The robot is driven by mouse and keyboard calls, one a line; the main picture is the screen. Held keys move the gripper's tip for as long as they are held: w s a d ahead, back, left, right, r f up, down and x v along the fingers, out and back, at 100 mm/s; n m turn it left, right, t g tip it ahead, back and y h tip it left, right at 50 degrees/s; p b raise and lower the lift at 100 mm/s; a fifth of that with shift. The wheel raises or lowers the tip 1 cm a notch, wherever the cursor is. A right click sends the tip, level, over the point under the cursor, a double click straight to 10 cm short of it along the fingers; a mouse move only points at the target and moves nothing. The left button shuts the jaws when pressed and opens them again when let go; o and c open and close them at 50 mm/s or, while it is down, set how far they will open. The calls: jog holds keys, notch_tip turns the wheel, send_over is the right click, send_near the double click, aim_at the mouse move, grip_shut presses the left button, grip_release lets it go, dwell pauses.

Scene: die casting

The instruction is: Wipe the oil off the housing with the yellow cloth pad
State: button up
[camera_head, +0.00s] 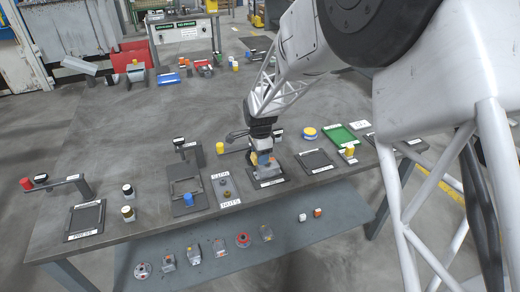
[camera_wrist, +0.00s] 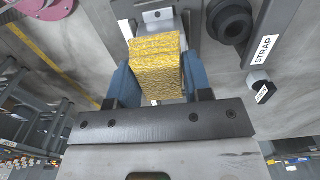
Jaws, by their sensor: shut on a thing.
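My gripper (camera_head: 262,158) points down over a dark square mat (camera_head: 281,180) with a white label, right of the middle of the workbench. In the wrist view, its two blue fingers (camera_wrist: 159,72) are shut on the yellow cloth pad (camera_wrist: 157,48), which is thick, block-shaped and rough-textured. A grey metal part (camera_wrist: 158,18), perhaps the housing, shows just beyond the pad. I cannot tell whether the pad touches it. In the head view, a small grey part (camera_head: 270,171) shows under my gripper, largely hidden. I cannot make out any oil.
A black round knob (camera_wrist: 229,24) and a STRAP label (camera_wrist: 263,49) are close on the right in the wrist view. A dark framed pad (camera_head: 316,161) and a green tray (camera_head: 339,137) lie to the right. A grey fixture with a blue knob (camera_head: 185,186) stands left. Several parts line the lower shelf (camera_head: 285,245).

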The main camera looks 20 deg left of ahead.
aim_at(270, 164)
jog(key=shift+f, duration=1.45)
jog(key=shift+w+d, duration=0.85)
jog(key=shift+c, duration=0.4)
jog(key=shift+w+d, duration=0.8)
jog(key=shift+w+d+f, duration=0.15)
jog(key=shift+w+d, duration=0.35)
jog(key=shift+s+a, duration=0.3)
jog(key=shift+s+a+r, duration=0.2)
jog(key=shift+s+a, duration=0.25)
jog(key=shift+a, duration=0.05)
jog(key=shift+s+a+f, duration=0.2)
jog(key=shift+s+a, duration=0.1)
jog(key=shift+s+a+r, duration=0.1)
jog(key=shift+s+a, duration=0.15)
jog(key=shift+s, duration=0.05)
jog(key=shift+s+a, duration=0.2)
jog(key=shift+a, duration=0.05)
jog(key=shift+s+a+r, duration=0.1)
jog(key=shift+s+a, duration=0.45)
jog(key=shift+r, duration=3.95)
